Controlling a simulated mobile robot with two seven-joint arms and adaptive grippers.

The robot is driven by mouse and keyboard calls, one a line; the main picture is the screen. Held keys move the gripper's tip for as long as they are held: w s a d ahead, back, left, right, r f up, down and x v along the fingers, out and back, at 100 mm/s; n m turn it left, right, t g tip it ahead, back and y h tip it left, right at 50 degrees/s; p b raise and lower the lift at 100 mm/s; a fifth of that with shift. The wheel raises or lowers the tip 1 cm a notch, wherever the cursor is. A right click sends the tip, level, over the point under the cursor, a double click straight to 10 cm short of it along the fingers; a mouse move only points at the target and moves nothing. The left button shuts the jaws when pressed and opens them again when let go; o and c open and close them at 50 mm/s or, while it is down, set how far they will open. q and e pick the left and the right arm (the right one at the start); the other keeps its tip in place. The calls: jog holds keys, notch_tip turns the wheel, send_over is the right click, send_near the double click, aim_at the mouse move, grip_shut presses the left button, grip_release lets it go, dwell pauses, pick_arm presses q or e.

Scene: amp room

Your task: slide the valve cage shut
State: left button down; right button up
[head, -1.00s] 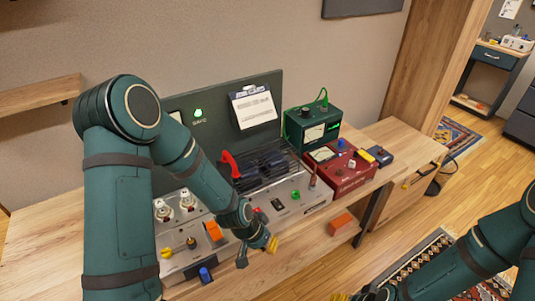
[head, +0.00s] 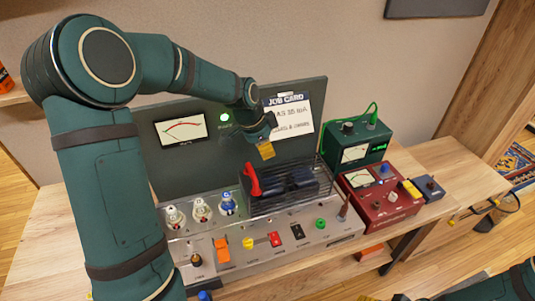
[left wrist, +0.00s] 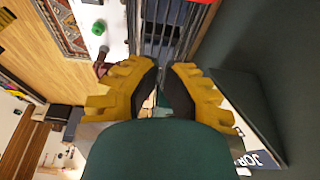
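The valve cage (head: 300,172) is a dark wire grille over black blocks on the silver amp chassis (head: 330,234). A red handle (head: 252,181) stands at its left end. Several valves (head: 201,209) stand uncovered to the left of the cage. My left gripper (head: 266,150) is raised behind and above the handle, in front of the job card, apart from the cage. In the left wrist view its yellow-padded fingers (left wrist: 165,67) are spread and empty, with the cage bars (left wrist: 163,28) beyond them.
A dark back panel (head: 300,95) with a meter (head: 182,130), green lamp and job card (head: 290,117) rises behind the chassis. A green meter box (head: 352,148) and red meter box (head: 382,195) stand right of the cage. Knobs and switches line the chassis front.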

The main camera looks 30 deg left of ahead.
aim_at(276, 177)
pick_arm(q)
jog(key=x, duration=0.6)
jog(key=b+x, duration=0.1)
jog(key=x, duration=0.2)
jog(key=shift+s+a+f, duration=0.15)
jog(key=shift+s, duration=0.2)
jog(key=shift+s+a+r, duration=0.25)
jog(key=shift+s+a, duration=0.25)
jog(key=shift+s, duration=0.1)
jog(key=shift+s+a+r, duration=0.25)
jog(key=shift+s+a, duration=0.25)
jog(key=shift+s, duration=0.15)
jog(key=shift+s+a, duration=0.1)
jog(key=shift+a, duration=0.05)
pick_arm(e)
jog(key=shift+s+f, duration=0.25)
jog(key=shift+f, duration=0.2)
